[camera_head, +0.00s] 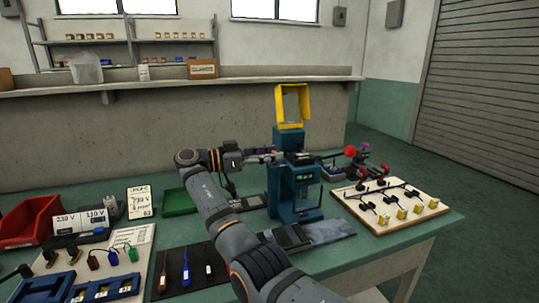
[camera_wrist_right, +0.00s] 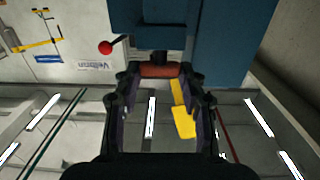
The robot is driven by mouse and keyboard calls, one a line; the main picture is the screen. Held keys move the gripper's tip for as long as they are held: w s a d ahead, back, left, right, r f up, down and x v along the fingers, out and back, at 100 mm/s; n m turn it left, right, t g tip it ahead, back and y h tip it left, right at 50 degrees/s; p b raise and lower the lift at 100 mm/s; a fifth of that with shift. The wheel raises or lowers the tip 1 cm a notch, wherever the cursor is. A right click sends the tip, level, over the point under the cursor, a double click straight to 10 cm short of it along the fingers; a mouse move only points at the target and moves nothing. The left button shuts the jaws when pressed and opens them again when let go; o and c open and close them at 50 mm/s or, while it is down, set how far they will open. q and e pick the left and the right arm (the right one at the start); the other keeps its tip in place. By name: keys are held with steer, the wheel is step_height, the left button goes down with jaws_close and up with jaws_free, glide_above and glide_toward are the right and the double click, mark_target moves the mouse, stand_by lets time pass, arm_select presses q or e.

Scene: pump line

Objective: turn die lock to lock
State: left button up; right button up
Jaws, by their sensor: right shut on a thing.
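The blue press (camera_head: 282,180) stands on the bench, and its blue body (camera_wrist_right: 235,40) fills the top right of the right wrist view. A reddish-brown bar (camera_wrist_right: 160,70) shows under the press, on a dark stem; I take it for the die lock handle. My right gripper (camera_wrist_right: 162,80) is shut on this bar, with one finger at each end. In the head view my right gripper (camera_head: 262,154) reaches the press from the left, and the grip is too small to make out. The lock's marks cannot be read. My left gripper is not in view.
A yellow frame (camera_head: 292,104) stands raised on the press. A red ball lever (camera_head: 350,151) sticks out to its right. A cream board (camera_head: 391,206) with small fittings lies right. A green tray (camera_head: 180,201), red bin (camera_head: 30,222) and dark tool mat (camera_head: 188,268) are left.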

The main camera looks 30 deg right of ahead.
steer(key=o, duration=0.9)
step_height(320, 180, up, 10)
steer(key=shift+f, duration=0.1)
